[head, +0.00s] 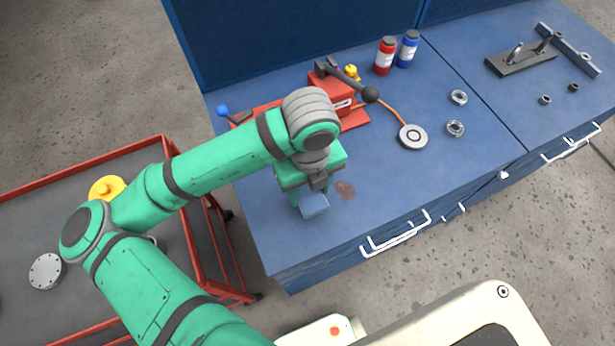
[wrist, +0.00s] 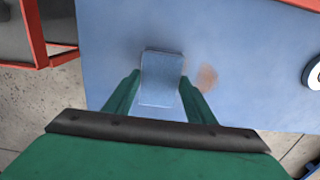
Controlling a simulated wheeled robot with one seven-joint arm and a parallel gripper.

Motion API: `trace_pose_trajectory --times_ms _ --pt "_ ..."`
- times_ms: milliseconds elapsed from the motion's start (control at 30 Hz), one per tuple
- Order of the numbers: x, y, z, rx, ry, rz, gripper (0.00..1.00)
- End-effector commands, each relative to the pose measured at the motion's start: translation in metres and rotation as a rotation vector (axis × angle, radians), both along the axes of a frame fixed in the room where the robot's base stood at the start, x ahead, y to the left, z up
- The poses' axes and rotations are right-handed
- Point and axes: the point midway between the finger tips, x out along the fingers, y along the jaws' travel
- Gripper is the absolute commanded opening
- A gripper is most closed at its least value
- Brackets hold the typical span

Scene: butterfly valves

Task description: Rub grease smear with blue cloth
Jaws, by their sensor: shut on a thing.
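The blue cloth (head: 314,204) is a small folded block, held between the fingers of my gripper (head: 311,196). In the wrist view, the cloth (wrist: 161,78) sits between the two green fingertips of my gripper (wrist: 160,84). The grease smear (head: 345,190) is a brownish patch on the blue bench top, just right of the cloth. It also shows in the wrist view (wrist: 208,77), right of the cloth and apart from it. I cannot tell whether the cloth touches the bench top.
A red device with a black lever (head: 335,97) stands behind my gripper. A round grey disc (head: 413,136) on an orange cord lies to the right. Red (head: 385,56) and blue (head: 408,49) bottles stand at the back. A red-framed cart (head: 40,200) is at left.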

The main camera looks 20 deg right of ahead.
Motion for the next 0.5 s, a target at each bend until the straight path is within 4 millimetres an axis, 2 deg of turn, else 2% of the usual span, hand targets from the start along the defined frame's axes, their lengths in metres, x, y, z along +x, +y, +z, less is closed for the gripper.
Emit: trace_pose_trajectory --times_ms 500 --pt "0.000 -0.003 0.046 -0.002 -0.002 -0.007 0.26"
